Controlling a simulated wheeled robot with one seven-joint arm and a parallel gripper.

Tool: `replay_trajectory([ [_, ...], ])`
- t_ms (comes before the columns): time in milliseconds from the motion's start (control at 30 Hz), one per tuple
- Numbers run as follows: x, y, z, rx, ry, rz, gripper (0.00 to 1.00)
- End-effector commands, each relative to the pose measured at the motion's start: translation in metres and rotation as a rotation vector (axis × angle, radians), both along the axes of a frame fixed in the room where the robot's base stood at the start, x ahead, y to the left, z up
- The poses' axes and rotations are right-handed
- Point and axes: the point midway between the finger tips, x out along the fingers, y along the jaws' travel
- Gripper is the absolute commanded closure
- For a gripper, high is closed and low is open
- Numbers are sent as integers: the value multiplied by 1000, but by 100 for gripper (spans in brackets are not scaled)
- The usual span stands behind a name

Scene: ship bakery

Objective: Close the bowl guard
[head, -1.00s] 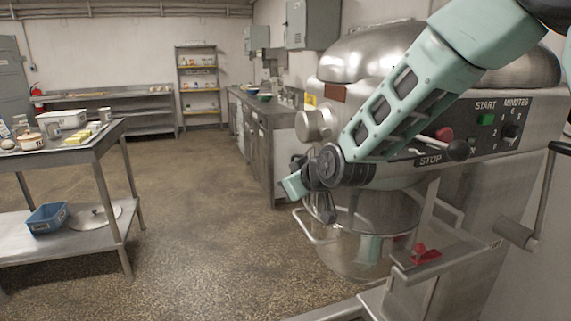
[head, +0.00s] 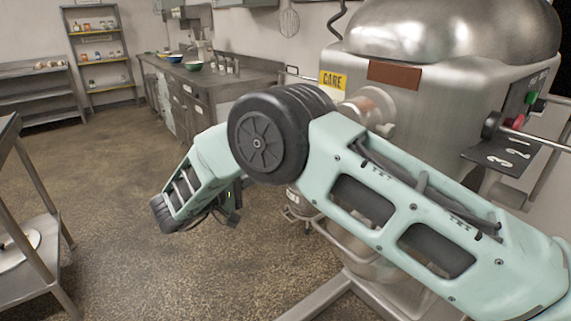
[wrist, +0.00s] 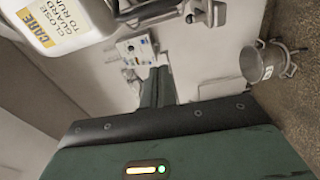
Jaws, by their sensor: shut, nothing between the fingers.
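The mixer (head: 440,85) stands at the right in the head view, with a yellow CARE sign (head: 333,82) on its near side. Its bowl (head: 372,268) is mostly hidden behind my arm. A curved metal rail (head: 345,238) shows below the arm; I cannot tell whether it belongs to the bowl guard or how far the guard is closed. My gripper (head: 232,207) is shut and empty, left of the mixer, partly hidden by my forearm. The wrist view shows a close sign (wrist: 55,25) reading close guard to run.
A steel cylindrical container (wrist: 262,65) with side handles shows at the right of the wrist view. A steel counter (head: 205,85) with bowls runs along the back. A metal table (head: 30,245) stands at the left. The speckled floor between is clear.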

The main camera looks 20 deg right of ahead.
Motion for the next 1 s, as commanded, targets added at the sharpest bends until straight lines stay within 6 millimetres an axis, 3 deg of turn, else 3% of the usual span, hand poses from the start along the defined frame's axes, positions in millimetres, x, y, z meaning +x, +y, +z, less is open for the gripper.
replay_trajectory([
  [267,-1,-14,-2,-22,36,-35,100],
  [700,35,-94,0,-22,34,-33,100],
  [800,16,-91,0,-20,36,-29,100],
  [1000,-3,-93,-2,-19,34,-31,100],
])
